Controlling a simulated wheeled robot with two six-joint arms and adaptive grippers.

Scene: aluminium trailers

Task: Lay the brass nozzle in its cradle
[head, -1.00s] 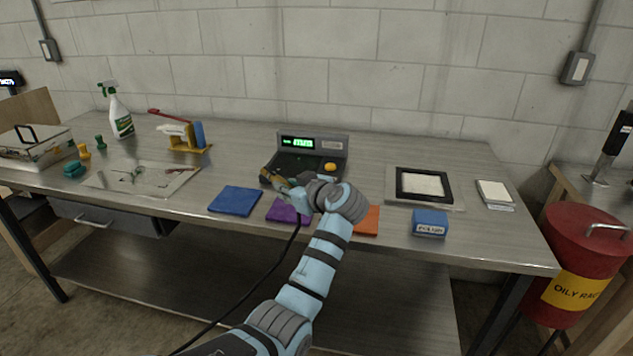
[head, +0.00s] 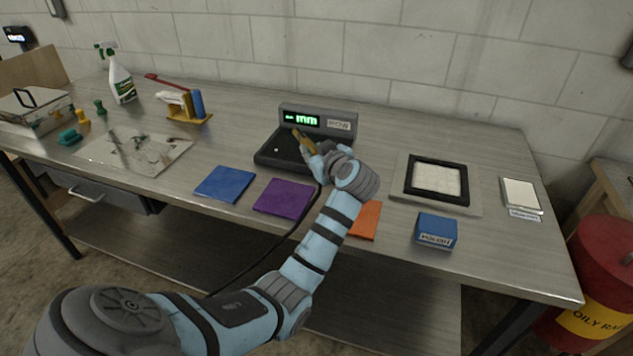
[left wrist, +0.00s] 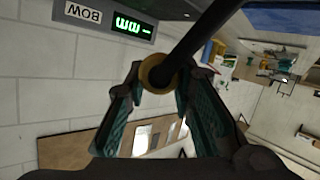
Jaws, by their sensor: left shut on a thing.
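My left gripper (head: 308,143) is shut on the brass nozzle (head: 302,141) and holds it over the dark pad of the device with the green display. In the left wrist view the brass nozzle (left wrist: 157,73) shows as a round end between the two fingers of my left gripper (left wrist: 158,80), with a dark tube running from it to the upper right. A black hose (head: 262,249) hangs from the gripper over the table's front edge. I cannot make out which thing is the cradle. My right gripper is not in view.
The display device (head: 317,121) stands at the table's middle. Blue (head: 225,184), purple (head: 284,197) and orange (head: 366,220) mats lie along the front. A blue box (head: 436,231) and a black-framed panel (head: 436,180) are to the right. A yellow stand (head: 183,115) is back left.

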